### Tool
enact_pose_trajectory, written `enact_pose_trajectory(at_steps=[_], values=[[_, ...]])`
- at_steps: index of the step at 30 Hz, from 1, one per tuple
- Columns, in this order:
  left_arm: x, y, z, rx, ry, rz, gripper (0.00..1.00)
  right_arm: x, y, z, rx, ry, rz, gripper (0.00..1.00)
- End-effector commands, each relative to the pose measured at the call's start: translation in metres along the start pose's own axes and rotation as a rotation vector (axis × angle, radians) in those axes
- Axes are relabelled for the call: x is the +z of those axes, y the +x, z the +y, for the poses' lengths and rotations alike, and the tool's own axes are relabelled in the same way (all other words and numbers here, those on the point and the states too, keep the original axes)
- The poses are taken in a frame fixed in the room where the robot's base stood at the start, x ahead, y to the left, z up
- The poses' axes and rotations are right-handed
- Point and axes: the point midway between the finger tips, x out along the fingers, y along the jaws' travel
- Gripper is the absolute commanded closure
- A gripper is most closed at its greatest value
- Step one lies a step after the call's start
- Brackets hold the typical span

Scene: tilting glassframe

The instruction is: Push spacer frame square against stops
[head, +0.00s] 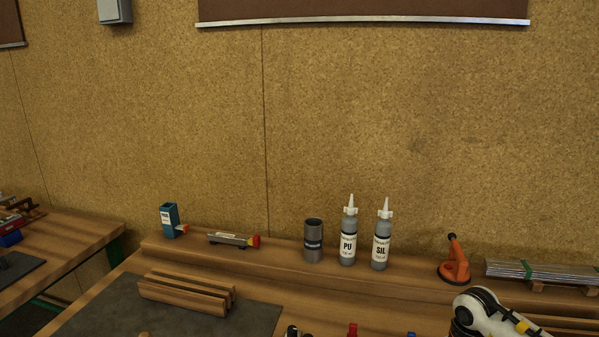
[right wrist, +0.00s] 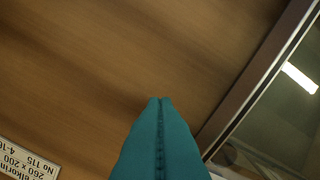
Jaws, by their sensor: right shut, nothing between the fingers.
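My right gripper (right wrist: 160,101) shows in the right wrist view as two teal fingers pressed together, with nothing between them. To its right a framed edge (right wrist: 249,82) runs diagonally, a dark strip beside a pale metal strip, with a glassy, reflective area inside it. I take this for the spacer frame, but only part of it shows and I see no stops. The fingertips are over bare wood, apart from the edge in the picture; their height is unclear. In the head view part of my right arm (head: 490,315) shows at lower right. My left gripper is out of view.
A printed label (right wrist: 28,160) lies on the wood at lower left. On the back ledge stand a grey cup (head: 313,241), bottles marked PU (head: 348,240) and SIL (head: 381,245), and an orange tool (head: 454,262). Wooden strips (head: 185,292) lie on a dark mat (head: 110,312).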

Motion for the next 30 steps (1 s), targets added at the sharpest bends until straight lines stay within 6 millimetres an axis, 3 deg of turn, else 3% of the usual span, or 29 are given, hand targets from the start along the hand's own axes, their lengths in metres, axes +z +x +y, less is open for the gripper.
enact_pose_trajectory(at_steps=[30], values=[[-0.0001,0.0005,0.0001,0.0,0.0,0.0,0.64,-0.0053,0.0002,-0.0092,0.0,0.0,0.0,1.0]])
